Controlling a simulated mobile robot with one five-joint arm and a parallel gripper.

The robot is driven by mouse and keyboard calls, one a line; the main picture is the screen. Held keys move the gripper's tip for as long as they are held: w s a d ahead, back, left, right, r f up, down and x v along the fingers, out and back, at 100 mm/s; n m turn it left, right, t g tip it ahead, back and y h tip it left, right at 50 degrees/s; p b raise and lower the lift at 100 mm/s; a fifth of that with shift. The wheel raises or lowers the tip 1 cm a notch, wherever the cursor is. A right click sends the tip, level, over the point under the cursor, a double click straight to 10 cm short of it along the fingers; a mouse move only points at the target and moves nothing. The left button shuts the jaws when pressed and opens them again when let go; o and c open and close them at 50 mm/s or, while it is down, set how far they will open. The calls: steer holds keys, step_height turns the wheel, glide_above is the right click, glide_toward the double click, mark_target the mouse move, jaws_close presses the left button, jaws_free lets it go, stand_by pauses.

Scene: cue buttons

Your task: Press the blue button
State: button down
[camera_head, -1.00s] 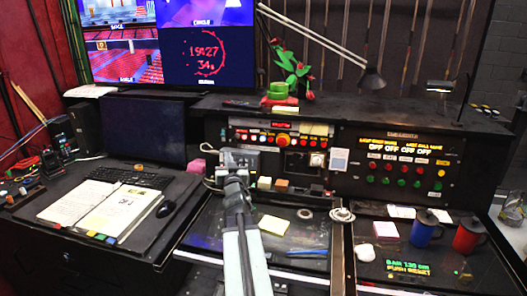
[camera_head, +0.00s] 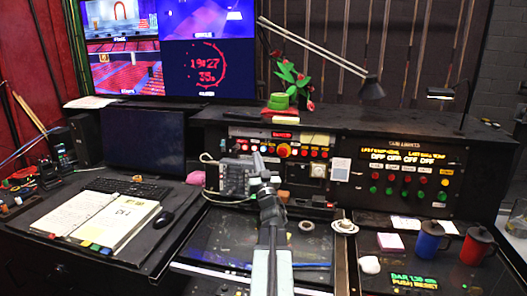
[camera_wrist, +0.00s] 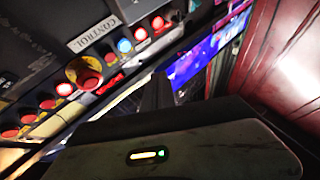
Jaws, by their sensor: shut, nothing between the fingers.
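The blue button (camera_wrist: 124,45) shows in the wrist view as a small lit blue dome in a row on the dark control panel, between red buttons, near the CONTROL label. I cannot pick it out clearly in the head view. My gripper (camera_head: 258,160) is in front of the upper panel in the head view. In the wrist view its shut, dark fingers (camera_wrist: 157,92) are below and right of the blue button, apart from it in the picture. Nothing is held. The distance between the fingertips and the panel is hard to tell.
A large red knob (camera_wrist: 84,74) is left of the blue button. A cue-light panel (camera_head: 410,175) with red and green buttons stands at the right. Blue (camera_head: 427,240) and red (camera_head: 477,246) mugs stand at the right front. An open book (camera_head: 98,220) lies at the left.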

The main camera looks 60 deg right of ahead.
mark_target(263, 149)
steer(key=d, duration=0.2)
steer(key=w+d, duration=0.1)
steer(key=d, duration=0.1)
steer(key=w+d+f+b, duration=0.1)
steer(key=d, duration=0.1)
steer(key=shift+d, duration=0.3)
steer(key=shift+d, duration=0.1)
stand_by(1.6)
steer(key=shift+w+d+f, duration=0.1)
steer(key=shift+d, duration=0.2)
steer(key=shift+w+d, duration=0.1)
steer(key=shift+d, duration=0.25)
stand_by(0.5)
stand_by(0.3)
steer(key=shift+s+a, duration=0.2)
steer(key=shift+a, duration=0.6)
steer(key=shift+a, duration=0.1)
